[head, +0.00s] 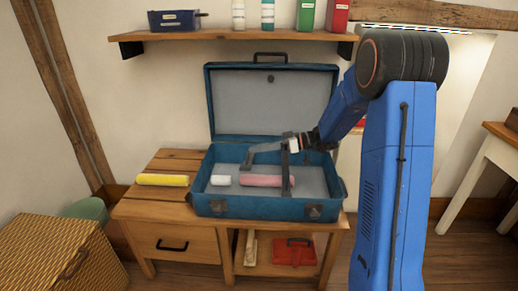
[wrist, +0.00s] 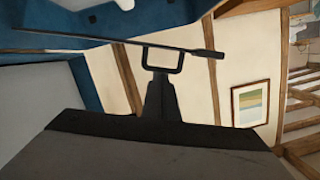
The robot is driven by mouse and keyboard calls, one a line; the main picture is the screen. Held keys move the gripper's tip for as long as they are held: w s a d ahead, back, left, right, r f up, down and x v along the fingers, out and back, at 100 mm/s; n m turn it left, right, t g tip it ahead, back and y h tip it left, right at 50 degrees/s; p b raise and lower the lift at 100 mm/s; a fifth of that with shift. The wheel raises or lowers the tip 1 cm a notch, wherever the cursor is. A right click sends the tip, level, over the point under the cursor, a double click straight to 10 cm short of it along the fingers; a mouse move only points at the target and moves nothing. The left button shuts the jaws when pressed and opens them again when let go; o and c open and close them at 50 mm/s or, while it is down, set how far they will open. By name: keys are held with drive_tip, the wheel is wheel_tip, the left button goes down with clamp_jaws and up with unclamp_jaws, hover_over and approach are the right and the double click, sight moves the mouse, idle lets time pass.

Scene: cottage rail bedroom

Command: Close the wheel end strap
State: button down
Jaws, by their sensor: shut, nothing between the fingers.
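The open blue suitcase (head: 225,205) sits on a wooden bench with its lid (head: 271,100) raised. A dark strap (head: 286,178) stands across the right part of its tray, in front of my gripper (head: 292,145). My gripper is over the right half of the suitcase, shut with nothing held. A grey bent piece (head: 262,149) extends left from it; I cannot tell what it is. In the wrist view, a dark bar (wrist: 100,40) and a square buckle-like loop (wrist: 162,58) lie just beyond my gripper's tip (wrist: 160,76). Whether they touch is unclear.
A pink roll (head: 262,180) and a white roll (head: 221,180) lie in the suitcase. A yellow roll (head: 162,180) lies on the bench (head: 160,212) to its left. A shelf (head: 230,34) with bottles and boxes hangs above the raised lid. A wicker basket (head: 55,255) stands at left.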

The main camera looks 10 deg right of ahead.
wheel_tip(320, 180, down, 6)
drive_tip(key=s, duration=0.2)
drive_tip(key=shift+s+a+r, duration=0.15)
drive_tip(key=shift+s+a, duration=0.25)
drive_tip(key=shift+a, duration=0.05)
